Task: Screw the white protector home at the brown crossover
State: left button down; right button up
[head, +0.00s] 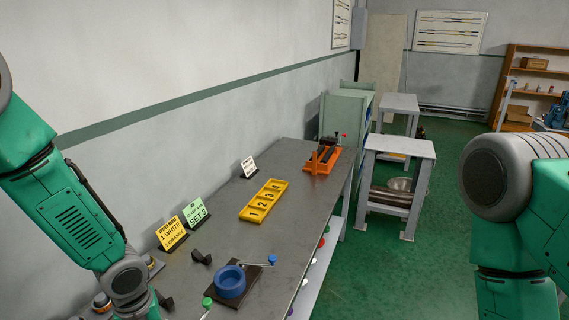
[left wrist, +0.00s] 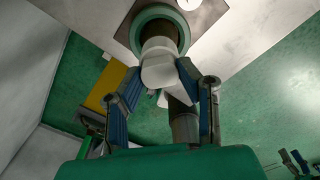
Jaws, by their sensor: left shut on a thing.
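In the left wrist view, my left gripper (left wrist: 158,72) has two blue-padded fingers shut on the white protector (left wrist: 159,74). Just beyond the protector is a dark brown round end (left wrist: 158,36), probably the brown crossover, inside a green ring (left wrist: 139,33). The protector lines up with this end and overlaps it in the picture; I cannot tell how far it is threaded on. A grey-brown cylinder (left wrist: 184,128) shows between the fingers. In the head view my left arm comes down at the left and its gripper is out of the picture. My right gripper is not seen.
On the grey bench (head: 292,205) are a blue ring vise (head: 230,282), a yellow numbered tray (head: 264,200), an orange rack (head: 322,158), and yellow (head: 171,232) and green (head: 196,211) signs. Grey side tables (head: 398,147) stand beyond. Green floor is open at the right.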

pick_arm(q)
jog(key=shift+s+a, duration=0.1)
jog(key=shift+a, duration=0.05)
jog(key=m+p, duration=0.3)
jog(key=shift+r, duration=0.15)
jog(key=m, duration=0.4)
jog(key=shift+f, duration=0.25)
jog(key=m, duration=0.7)
jog(key=shift+a, duration=0.1)
jog(key=c, duration=1.4)
grip_release()
jog(key=shift+o, duration=1)
